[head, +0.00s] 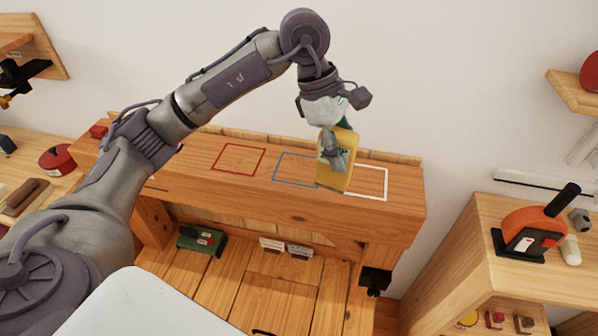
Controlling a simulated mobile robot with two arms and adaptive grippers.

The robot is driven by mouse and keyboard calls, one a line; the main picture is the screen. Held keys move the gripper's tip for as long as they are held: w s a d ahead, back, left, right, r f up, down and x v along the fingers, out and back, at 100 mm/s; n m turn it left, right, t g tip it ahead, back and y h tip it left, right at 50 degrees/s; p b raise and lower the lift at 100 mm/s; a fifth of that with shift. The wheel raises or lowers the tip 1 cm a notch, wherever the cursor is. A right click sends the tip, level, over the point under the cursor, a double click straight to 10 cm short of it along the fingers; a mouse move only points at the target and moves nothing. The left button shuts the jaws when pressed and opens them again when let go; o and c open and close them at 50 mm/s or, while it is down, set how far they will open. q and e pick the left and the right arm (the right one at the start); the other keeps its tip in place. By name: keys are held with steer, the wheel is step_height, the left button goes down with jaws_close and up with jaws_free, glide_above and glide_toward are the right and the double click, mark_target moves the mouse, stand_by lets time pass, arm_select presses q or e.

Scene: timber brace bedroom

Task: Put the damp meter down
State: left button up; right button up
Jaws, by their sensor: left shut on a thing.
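The damp meter appears to be the yellow, upright block (329,174) in the head view. My left gripper (336,158) comes down from above and is shut on it. The yellow thing is over the wooden shelf top (200,168), in front of the right end of the blue outline (280,167) and the left part of the white outline (386,185). I cannot tell whether its lower end touches the wood. The gripper hides part of its face. My right gripper is not in view.
A red outline (239,159) on the shelf top is empty. A green object (201,239) sits below the shelf. An orange tool (533,230) stands on the right cabinet. A red round object (57,158) is at left.

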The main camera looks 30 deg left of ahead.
mark_target(342, 132)
arm_select(q)
steer(key=n, duration=0.2)
steer(key=w+r+n+t, duration=0.1)
steer(key=w+a+r+n+t, duration=0.1)
steer(key=n, duration=0.1)
steer(key=shift+w+r+n+b, duration=0.1)
steer(key=shift+w+n+b, duration=0.1)
steer(key=shift+n+b, duration=0.1)
steer(key=shift+n+t+y, duration=0.3)
steer(key=shift+n+y, duration=0.1)
steer(key=shift+n, duration=0.3)
steer(key=w+a+f+p, duration=0.1)
steer(key=w+a+f, duration=0.1)
steer(key=a+f, duration=0.1)
steer(key=w+a+f+p, duration=0.2)
steer(key=a+f, duration=0.2)
steer(key=w+a+f+p, duration=0.2)
steer(key=a+f, duration=0.1)
steer(key=a, duration=0.1)
steer(key=shift+f, duration=0.35)
steer(key=o, duration=1.1)
steer(key=shift+o, duration=0.2)
